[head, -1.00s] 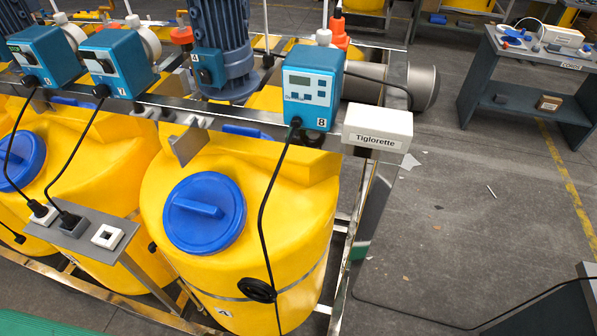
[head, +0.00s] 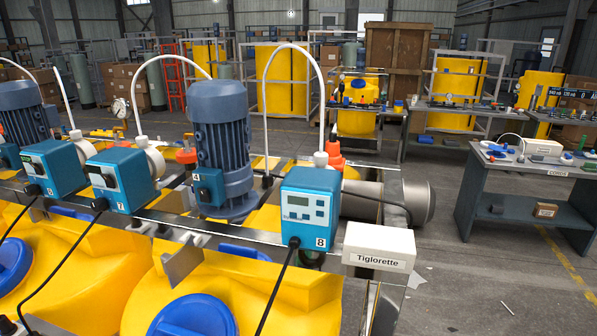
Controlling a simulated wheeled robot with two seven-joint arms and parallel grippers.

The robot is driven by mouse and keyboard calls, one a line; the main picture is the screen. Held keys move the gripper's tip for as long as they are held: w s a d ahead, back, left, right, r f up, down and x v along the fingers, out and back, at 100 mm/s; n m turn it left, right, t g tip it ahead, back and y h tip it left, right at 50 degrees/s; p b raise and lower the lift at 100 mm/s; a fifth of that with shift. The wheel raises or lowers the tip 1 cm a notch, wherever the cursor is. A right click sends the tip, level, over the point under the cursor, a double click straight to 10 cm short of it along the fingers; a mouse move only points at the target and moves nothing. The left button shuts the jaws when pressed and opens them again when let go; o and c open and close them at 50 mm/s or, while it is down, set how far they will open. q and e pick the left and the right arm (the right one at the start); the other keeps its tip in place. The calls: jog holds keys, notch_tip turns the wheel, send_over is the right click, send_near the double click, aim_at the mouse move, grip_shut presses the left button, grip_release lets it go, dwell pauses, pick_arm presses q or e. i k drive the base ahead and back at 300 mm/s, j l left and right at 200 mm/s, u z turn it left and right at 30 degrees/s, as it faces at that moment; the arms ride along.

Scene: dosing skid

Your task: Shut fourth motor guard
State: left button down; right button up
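A blue ribbed motor (head: 222,135) stands upright on the skid, left of the middle in the head view. A small teal box (head: 207,188) marked 4 is on its front left side, with a dark knob-like part on its face. I cannot tell whether this box is the guard, or whether any guard is open or shut. Another blue motor (head: 22,112) is at the far left, partly cut off by the frame edge. Neither of my grippers is in view.
Teal pumps marked 7 (head: 122,180) and 8 (head: 307,208) stand along the metal rail. White hoses arch above. Yellow tanks (head: 235,290) with blue lids sit below. A white Tiglorette box (head: 379,247) is at the rail's right end. Floor (head: 460,285) shows between skid and grey bench (head: 525,190).

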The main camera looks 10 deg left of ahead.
aim_at(177, 266)
jog(key=j+z, duration=0.1)
jog(key=z, duration=0.3)
jog(key=j+z, duration=0.2)
jog(key=j, duration=0.15)
jog(key=k+j+z, duration=0.15)
jog(key=j, duration=0.15)
jog(key=k+j+z, duration=0.2)
jog(key=j, duration=0.15)
jog(key=j+z, duration=0.15)
jog(key=j, duration=0.2)
jog(key=k+j, duration=0.2)
jog(key=j, duration=0.2)
jog(key=k+j, duration=0.15)
jog(key=j, duration=0.3)
jog(key=k+j+z, duration=0.1)
jog(key=j, duration=0.3)
jog(key=k+j, duration=0.25)
jog(key=j, duration=0.15)
jog(key=k+j, duration=0.2)
jog(key=j, duration=0.2)
jog(key=l+z, duration=0.1)
jog(key=l, duration=0.25)
jog(key=k, duration=0.05)
